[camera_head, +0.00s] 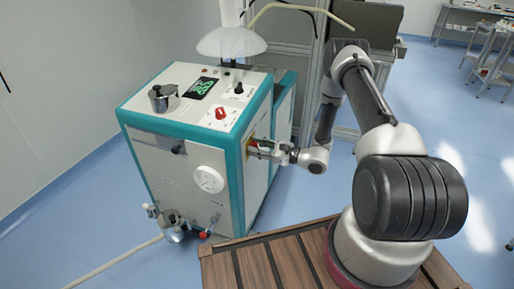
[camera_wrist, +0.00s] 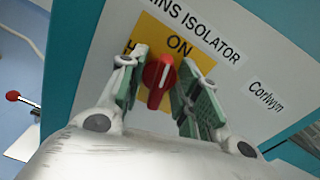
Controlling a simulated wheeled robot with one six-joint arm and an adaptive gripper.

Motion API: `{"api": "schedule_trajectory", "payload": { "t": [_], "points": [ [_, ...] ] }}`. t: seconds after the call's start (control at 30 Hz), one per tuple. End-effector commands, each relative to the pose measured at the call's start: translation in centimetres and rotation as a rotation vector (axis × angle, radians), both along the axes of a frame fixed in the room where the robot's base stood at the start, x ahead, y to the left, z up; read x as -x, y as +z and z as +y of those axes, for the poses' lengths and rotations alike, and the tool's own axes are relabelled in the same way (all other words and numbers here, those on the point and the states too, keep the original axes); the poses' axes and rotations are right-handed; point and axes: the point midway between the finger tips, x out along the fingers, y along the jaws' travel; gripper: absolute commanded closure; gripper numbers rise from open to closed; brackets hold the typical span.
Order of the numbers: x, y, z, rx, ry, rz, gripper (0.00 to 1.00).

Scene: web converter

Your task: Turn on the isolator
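The isolator is a red rotary knob (camera_wrist: 158,82) on a yellow plate (camera_wrist: 205,64), under a label reading "…INS ISOLATOR". "ON" is printed above the knob. Its raised handle stands near upright, its top leaning slightly right. In the wrist view my gripper (camera_wrist: 160,85) has one green-padded finger on each side of the knob. The fingers are apart, close to the knob; I cannot tell whether they touch it. In the head view my gripper (camera_head: 262,150) is at the right side panel of the white and teal machine, covering most of the yellow plate.
The machine (camera_head: 165,165) has another red knob (camera_head: 221,113) and a green display (camera_head: 203,88) on top. A white dial (camera_head: 208,179) is on its front. A wooden slatted platform (camera_head: 255,262) lies in front. A metal frame stands behind my arm. Blue floor is open at right.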

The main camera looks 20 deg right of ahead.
Motion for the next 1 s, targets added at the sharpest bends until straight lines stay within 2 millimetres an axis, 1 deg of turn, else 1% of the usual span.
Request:
{"api": "schedule_trajectory", "payload": {
  "t": [0.03, 0.17, 0.2, 0.43, 0.6, 0.73, 1.0],
  "points": [
    [0.01, 0.00, -0.01, 0.000, 0.000, 0.000, 0.69],
    [0.02, 0.00, -0.02, 0.000, 0.000, 0.000, 0.92],
    [0.02, 0.00, -0.02, 0.000, 0.000, 0.000, 1.00],
    [0.02, -0.01, -0.03, -0.014, 0.001, 0.020, 1.00],
    [-0.03, 0.00, -0.06, -0.112, 0.001, 0.154, 1.00],
    [-0.06, 0.00, -0.08, -0.163, 0.001, 0.224, 1.00],
    [-0.06, 0.00, -0.08, -0.171, 0.000, 0.235, 1.00]
  ]
}}
